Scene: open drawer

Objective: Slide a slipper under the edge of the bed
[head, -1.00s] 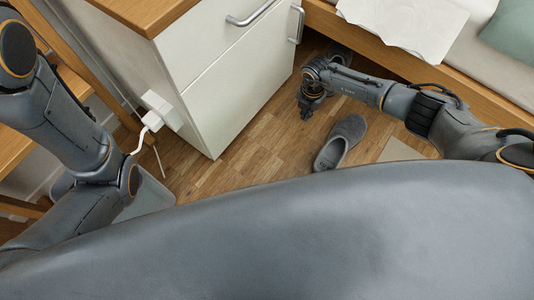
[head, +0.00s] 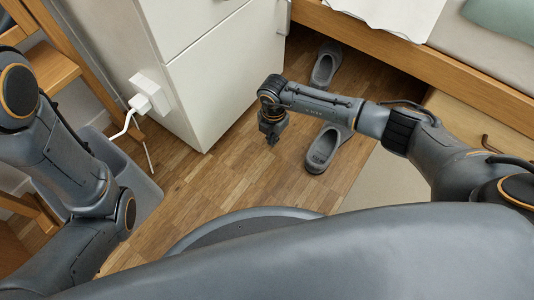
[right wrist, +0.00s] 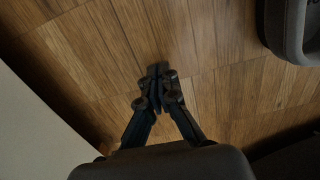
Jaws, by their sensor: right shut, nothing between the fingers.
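My left gripper is out of view.
A white drawer cabinet (head: 225,70) stands left of the slippers. A light wooden panel (head: 465,125), apparently a drawer with a dark handle, is at right below the bed. A white plug (head: 150,92) with a cable is at the cabinet's left. Floor between cabinet and slippers is clear.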

